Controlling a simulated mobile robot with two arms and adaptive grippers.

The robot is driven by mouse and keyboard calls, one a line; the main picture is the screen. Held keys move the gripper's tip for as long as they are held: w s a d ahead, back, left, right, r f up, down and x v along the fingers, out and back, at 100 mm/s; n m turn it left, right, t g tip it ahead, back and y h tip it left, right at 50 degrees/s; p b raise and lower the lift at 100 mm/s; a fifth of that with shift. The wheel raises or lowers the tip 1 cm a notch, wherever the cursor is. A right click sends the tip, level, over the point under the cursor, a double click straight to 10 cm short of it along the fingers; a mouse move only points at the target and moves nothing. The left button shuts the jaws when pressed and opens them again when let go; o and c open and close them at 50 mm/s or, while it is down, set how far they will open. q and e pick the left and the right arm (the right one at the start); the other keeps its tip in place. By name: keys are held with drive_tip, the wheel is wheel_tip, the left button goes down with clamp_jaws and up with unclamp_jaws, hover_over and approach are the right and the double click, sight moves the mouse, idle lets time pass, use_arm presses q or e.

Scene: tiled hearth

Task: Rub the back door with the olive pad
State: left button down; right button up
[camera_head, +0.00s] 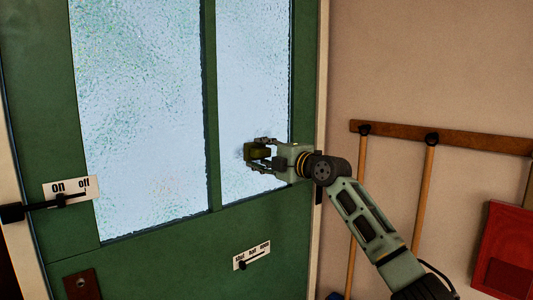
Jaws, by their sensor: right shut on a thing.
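The back door (180,250) is green with two tall frosted glass panes (140,110). It fills the left and middle of the head view. My right gripper (258,155) is shut on the olive pad (258,152), a small dark olive block. The gripper holds the pad in front of the lower part of the right pane. I cannot tell whether the pad touches the glass. My left gripper is not in view.
A white on/off plate with a black slider (72,192) is at the door's left edge. A smaller slider plate (252,256) is on the lower panel. At right, a wooden rail (480,143) holds long-handled tools (424,195). A red object (505,250) is at lower right.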

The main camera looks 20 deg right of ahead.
sight(251, 145)
drive_tip(key=shift+s+a, duration=0.3)
drive_tip(key=shift+a, duration=0.5)
drive_tip(key=shift+s+a, duration=0.25)
drive_tip(key=shift+a, duration=0.5)
drive_tip(key=shift+s+a+p, duration=0.3)
drive_tip(key=shift+a, duration=0.6)
drive_tip(key=shift+s+a+p, duration=0.3)
drive_tip(key=shift+a, duration=0.55)
drive_tip(key=shift+r+p, duration=1.15)
drive_tip(key=shift+p, duration=0.1)
drive_tip(key=shift+w+d+r+p, duration=0.1)
drive_tip(key=shift+w+d+p, duration=0.05)
drive_tip(key=shift+d+p, duration=0.35)
drive_tip(key=shift+w+d+p, duration=0.15)
drive_tip(key=shift+d+p, duration=0.2)
drive_tip(key=shift+d, duration=0.1)
drive_tip(key=shift+w+d+p, duration=0.35)
drive_tip(key=shift+d, duration=0.55)
drive_tip(key=shift+w+d, duration=0.1)
drive_tip(key=shift+d, duration=0.3)
drive_tip(key=shift+w+d+f, duration=0.15)
drive_tip(key=shift+w+d, duration=0.1)
drive_tip(key=shift+d, duration=0.45)
drive_tip(key=shift+w+d+f, duration=0.1)
drive_tip(key=shift+w+d, duration=0.15)
drive_tip(key=shift+d, duration=0.4)
drive_tip(key=w+d+b, duration=0.2)
drive_tip(key=d, duration=0.5)
drive_tip(key=shift+w+b, duration=0.3)
